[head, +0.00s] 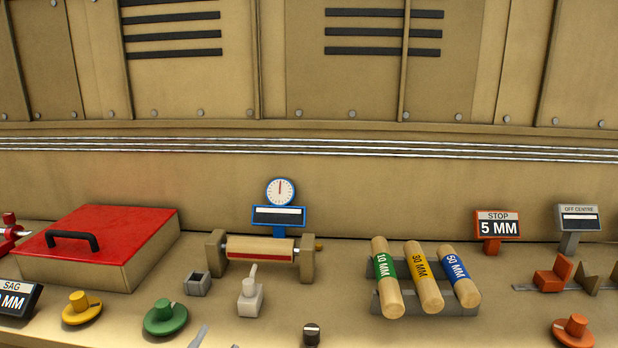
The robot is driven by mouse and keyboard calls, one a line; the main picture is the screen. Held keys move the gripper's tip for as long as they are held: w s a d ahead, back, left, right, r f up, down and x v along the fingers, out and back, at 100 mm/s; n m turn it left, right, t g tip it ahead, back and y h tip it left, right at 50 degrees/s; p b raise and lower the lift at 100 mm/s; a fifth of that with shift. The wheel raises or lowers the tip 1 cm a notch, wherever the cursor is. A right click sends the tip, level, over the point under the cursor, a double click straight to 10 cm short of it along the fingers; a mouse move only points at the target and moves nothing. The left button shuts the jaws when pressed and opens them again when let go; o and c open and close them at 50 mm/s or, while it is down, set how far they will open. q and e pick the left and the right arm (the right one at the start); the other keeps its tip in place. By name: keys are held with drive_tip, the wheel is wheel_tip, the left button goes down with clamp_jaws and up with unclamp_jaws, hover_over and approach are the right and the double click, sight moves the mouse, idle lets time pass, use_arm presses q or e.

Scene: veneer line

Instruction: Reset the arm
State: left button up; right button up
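Neither of my grippers and no part of my arms is clearly visible in the head view. The bench holds a wooden roller (260,249) with a red strip, set between two end blocks. A blue-framed dial gauge (280,192) stands behind it. A rack (436,304) at the right carries three wooden rods: a green-banded 10 MM rod (387,282), a yellow-banded rod (424,282) and a blue-banded 50 MM rod (457,278).
A red-lidded box (108,223) stands at the left, near a yellow knob (81,309) and a green knob (165,317). At the right are a STOP 5 MM sign (497,226), an OFF CENTRE display (578,218) and an orange knob (573,330). A panelled wall closes the back.

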use_arm(q)
drive_tip(key=s+a+f+n+g+y, duration=0.2)
drive_tip(key=s+f+n+g, duration=0.15)
drive_tip(key=s+f, duration=0.4)
drive_tip(key=s+a+f+n+g+y, duration=0.15)
drive_tip(key=s+f+g, duration=0.3)
drive_tip(key=f, duration=0.55)
drive_tip(key=s+f+n+g+h, duration=0.1)
drive_tip(key=s+f+g, duration=0.25)
drive_tip(key=s, duration=0.65)
drive_tip(key=s+f+n+g, duration=0.1)
drive_tip(key=s+f+g, duration=0.3)
drive_tip(key=s, duration=0.5)
wheel_tip(320, 180, down, 25)
drive_tip(key=w+d+t, duration=0.1)
drive_tip(key=w, duration=0.2)
drive_tip(key=s+f, duration=0.5)
drive_tip(key=f, duration=0.4)
drive_tip(key=s+f, duration=0.5)
drive_tip(key=f, duration=0.3)
drive_tip(key=shift+s+f+t+h, duration=0.35)
drive_tip(key=shift+h, duration=0.1)
use_arm(e)
drive_tip(key=shift+s, duration=0.2)
drive_tip(key=shift+w, duration=0.2)
